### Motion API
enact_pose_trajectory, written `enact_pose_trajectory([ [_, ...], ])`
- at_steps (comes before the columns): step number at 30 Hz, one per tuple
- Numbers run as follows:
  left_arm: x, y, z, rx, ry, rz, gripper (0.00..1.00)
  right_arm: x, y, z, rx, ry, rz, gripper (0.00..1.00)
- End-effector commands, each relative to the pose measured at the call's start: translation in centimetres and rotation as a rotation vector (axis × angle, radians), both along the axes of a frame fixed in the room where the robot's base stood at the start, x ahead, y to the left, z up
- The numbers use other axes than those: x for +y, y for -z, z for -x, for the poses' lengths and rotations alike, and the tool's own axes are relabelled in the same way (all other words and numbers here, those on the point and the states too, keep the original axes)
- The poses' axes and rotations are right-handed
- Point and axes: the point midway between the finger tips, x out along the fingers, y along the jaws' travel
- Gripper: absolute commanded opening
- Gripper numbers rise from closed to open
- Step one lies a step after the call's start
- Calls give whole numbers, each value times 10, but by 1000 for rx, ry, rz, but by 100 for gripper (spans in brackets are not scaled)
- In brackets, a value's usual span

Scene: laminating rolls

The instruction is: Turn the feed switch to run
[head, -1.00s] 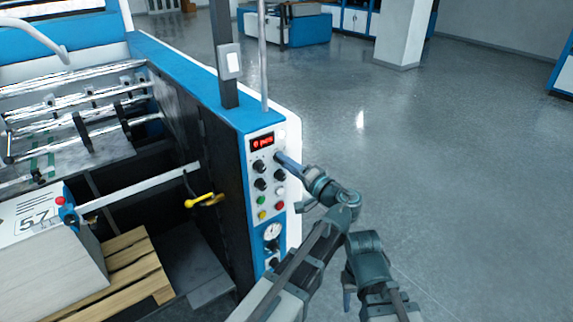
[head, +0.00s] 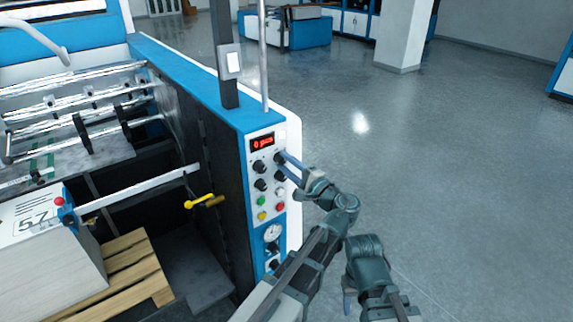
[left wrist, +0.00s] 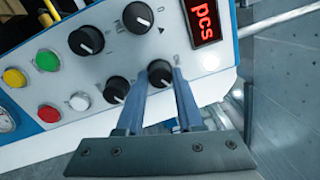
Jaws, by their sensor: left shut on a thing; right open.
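The control panel (head: 285,211) on the end of the blue and white machine carries several black knobs. My left gripper (head: 281,157) is at the upper right knob, below the red display. In the left wrist view its two fingers (left wrist: 160,80) are shut on that black knob (left wrist: 159,70), one on each side. The knob has a white pointer line; its label is mostly hidden by the fingers. Another knob (left wrist: 137,16) beside it has printed marks. My right gripper (head: 349,300) is low in the head view, open, away from the panel and partly hidden.
The red display (left wrist: 204,18) reads "pcs". Two more black knobs (left wrist: 86,40) and green, red, yellow and white buttons (left wrist: 48,60) sit close by. A yellow-handled lever (head: 200,202) is left of the panel. Open floor (head: 450,170) lies to the right.

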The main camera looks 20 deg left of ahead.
Motion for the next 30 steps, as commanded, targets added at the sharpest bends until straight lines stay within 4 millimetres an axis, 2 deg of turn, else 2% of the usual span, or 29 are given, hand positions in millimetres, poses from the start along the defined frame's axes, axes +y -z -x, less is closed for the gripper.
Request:
enact_pose_trajectory([
  [15,-1,1,0,15,1,-6,0,0,1,0,0,0,0,50],
  [16,-1,1,0,15,1,-6,40,0,1,0,0,0,0,50],
  [20,-1,1,0,15,1,-7,63,0,1,0,0,0,0,50],
  [21,0,1,0,14,2,-8,66,0,0,0,0,0,0,50],
  [30,0,1,0,13,1,-9,66,0,0,0,0,0,0,50],
])
